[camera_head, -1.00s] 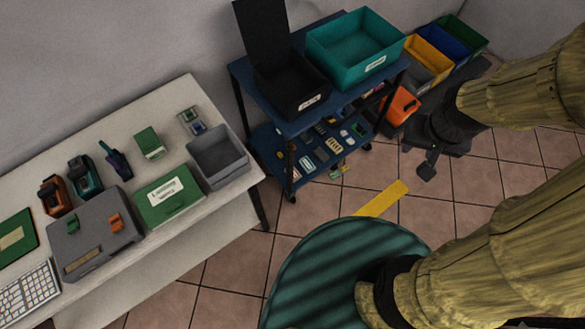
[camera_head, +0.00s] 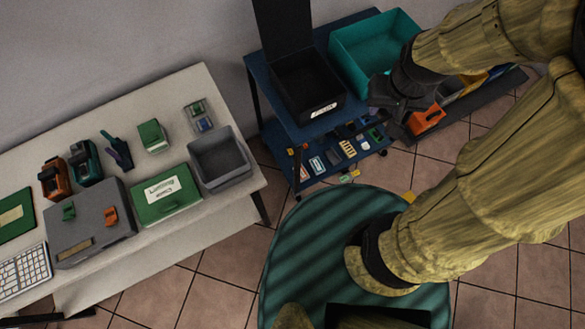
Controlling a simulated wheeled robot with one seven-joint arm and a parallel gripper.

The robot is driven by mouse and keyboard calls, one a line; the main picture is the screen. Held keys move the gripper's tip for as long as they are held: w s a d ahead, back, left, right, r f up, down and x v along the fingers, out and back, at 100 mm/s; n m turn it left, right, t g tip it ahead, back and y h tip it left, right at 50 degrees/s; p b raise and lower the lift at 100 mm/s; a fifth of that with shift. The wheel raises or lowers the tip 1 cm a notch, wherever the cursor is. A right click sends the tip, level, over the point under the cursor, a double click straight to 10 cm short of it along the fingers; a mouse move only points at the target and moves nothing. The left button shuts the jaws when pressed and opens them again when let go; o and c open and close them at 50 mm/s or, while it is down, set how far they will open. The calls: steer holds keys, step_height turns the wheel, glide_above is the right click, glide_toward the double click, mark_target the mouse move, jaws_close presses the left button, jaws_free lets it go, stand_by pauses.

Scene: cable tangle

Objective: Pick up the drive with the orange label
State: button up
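Several small, flat items that may be drives (camera_head: 333,156) lie on the lower shelf of the blue cart. They are white, yellow, dark and green. A small orange patch (camera_head: 291,151) shows at that shelf's left end, but I cannot tell whether it is a drive's label. My gripper (camera_head: 385,108) is dark and hangs at the cart's right side, below the teal bin in the picture. It covers part of the cart's right end. Its fingers are too small and dark to tell whether they are open or shut.
The cart (camera_head: 268,75) carries an open black box (camera_head: 307,85) and a teal bin (camera_head: 365,55) on top. An orange bin (camera_head: 426,120) stands right of it. The white table (camera_head: 120,110) at left holds a grey bin (camera_head: 222,160), a green box (camera_head: 166,195) and tools.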

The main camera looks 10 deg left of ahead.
steer(key=shift+w+a, duration=0.15)
steer(key=shift+w, duration=0.1)
steer(key=shift+o, duration=0.4)
